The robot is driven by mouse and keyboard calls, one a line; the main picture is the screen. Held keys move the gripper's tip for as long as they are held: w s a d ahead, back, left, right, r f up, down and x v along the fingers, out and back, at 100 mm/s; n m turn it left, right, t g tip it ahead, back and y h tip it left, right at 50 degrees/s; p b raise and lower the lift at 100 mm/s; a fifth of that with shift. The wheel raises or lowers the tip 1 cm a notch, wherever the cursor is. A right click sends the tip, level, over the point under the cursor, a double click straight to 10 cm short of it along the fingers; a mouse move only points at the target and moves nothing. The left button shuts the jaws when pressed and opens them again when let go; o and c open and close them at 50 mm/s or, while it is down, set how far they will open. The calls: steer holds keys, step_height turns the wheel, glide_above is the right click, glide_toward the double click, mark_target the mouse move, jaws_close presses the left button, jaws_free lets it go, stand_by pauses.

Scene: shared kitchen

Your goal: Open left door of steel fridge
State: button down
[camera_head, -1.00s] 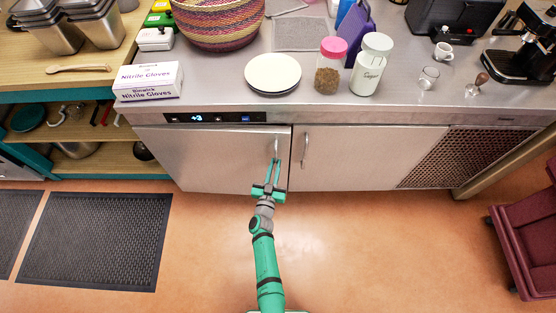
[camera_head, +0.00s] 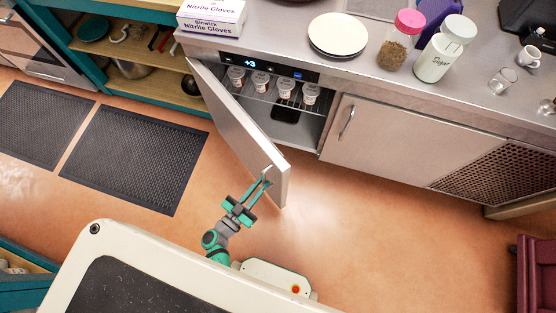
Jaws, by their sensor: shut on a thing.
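The steel fridge stands under the counter, its left door (camera_head: 232,122) swung partly open, hinged at its left edge. The door's free edge points out toward me. My gripper (camera_head: 264,180) is shut on the door's handle (camera_head: 267,173), near the free edge. Inside the opening, several small cups with lids (camera_head: 262,86) stand on a wire shelf, with a dark item below. The rest of the inside is hidden by the door. The right door (camera_head: 385,145) is closed, with its own handle (camera_head: 347,122).
Nitrile glove boxes (camera_head: 211,17), a white plate (camera_head: 338,35), a pink-lidded jar (camera_head: 400,40) and a sugar jar (camera_head: 444,50) stand on the counter. Black mats (camera_head: 135,158) lie on the floor at left. A maroon object (camera_head: 537,275) is at lower right. Floor right of the door is clear.

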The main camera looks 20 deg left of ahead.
steer(key=s+a+h, duration=0.1)
steer(key=s+a, duration=0.6)
steer(key=a, duration=0.4)
steer(key=s+a+m, duration=0.1)
steer(key=s+a, duration=0.6)
steer(key=a, duration=0.4)
steer(key=shift+s+a+g+h, duration=0.15)
steer(key=shift+s+g+h, duration=0.15)
steer(key=shift+s+h, duration=0.1)
steer(key=shift+r, duration=0.15)
steer(key=c, duration=1.8)
jaws_free()
steer(key=shift+o, duration=0.2)
steer(key=shift+s, duration=0.1)
steer(key=shift+s, duration=0.1)
